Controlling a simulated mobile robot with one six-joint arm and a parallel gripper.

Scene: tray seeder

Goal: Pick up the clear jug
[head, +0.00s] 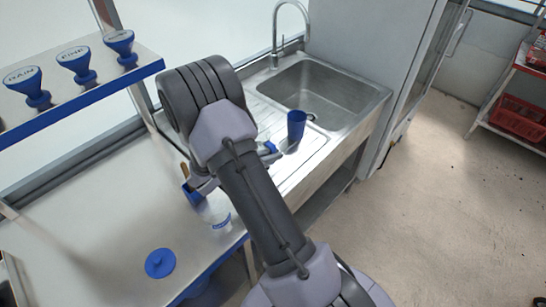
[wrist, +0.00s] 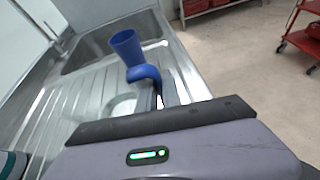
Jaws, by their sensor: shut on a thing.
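My gripper (head: 266,152) reaches over the ribbed draining board and is mostly hidden by my own arm in the head view. In the wrist view my gripper (wrist: 157,94) has its dark fingers close together at a curved blue piece (wrist: 143,74), which looks like a handle. Beside that piece is a pale, see-through round shape (wrist: 121,105), which appears to be the clear jug's body. My gripper is shut on the jug's handle. Whether the jug is off the board cannot be told. A blue cup (head: 296,124) stands just beyond, and shows in the wrist view (wrist: 126,47).
A steel sink (head: 325,90) with a tall tap (head: 275,38) lies behind. On the bench are a see-through container with blue marking (head: 220,222) and a blue lid (head: 160,263). A shelf at left holds blue funnels (head: 76,65).

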